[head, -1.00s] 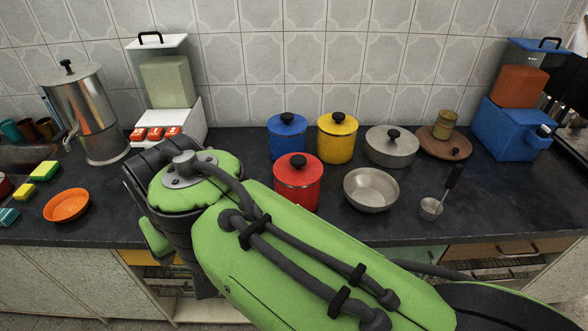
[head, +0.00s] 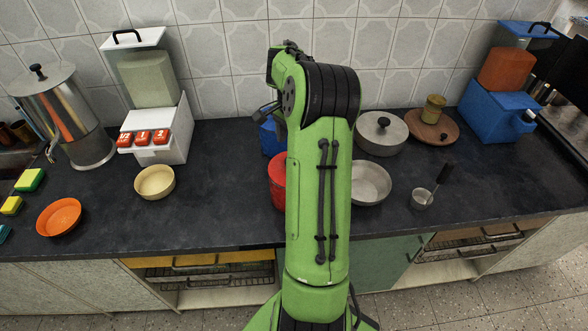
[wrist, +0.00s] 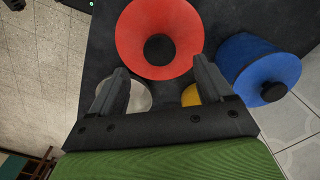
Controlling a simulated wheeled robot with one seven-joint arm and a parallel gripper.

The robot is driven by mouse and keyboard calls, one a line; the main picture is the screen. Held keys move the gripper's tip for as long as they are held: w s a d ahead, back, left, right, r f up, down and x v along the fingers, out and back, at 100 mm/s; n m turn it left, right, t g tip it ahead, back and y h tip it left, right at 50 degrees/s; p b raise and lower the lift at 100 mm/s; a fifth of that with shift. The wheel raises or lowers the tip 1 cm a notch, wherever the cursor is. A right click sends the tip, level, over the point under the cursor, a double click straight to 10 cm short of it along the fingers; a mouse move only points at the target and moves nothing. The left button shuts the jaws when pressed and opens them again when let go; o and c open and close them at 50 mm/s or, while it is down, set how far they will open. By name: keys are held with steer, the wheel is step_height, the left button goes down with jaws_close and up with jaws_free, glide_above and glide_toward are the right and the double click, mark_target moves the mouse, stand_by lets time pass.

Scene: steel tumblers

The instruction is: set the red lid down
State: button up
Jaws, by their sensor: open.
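The red lid (wrist: 158,48), with its black knob, sits on top of the red canister in the wrist view. In the head view the red canister (head: 276,182) shows only its left side; my arm hides the rest and the lid. My gripper (wrist: 160,78) is open and empty. In the wrist view its two fingers are spread below the lid's black knob, with the knob seen just beyond and between them. I cannot tell how far above the lid the fingers are.
The blue canister (wrist: 258,65) stands close by; the yellow canister (wrist: 191,94) and steel bowl (wrist: 138,98) show partly behind my fingers. A lidded steel pot (head: 381,132) is right of my arm. A cream bowl (head: 155,182) stands left, with bare counter (head: 220,195) between.

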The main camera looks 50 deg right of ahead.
step_height(320, 180, down, 7)
steer(key=shift+b, duration=0.45)
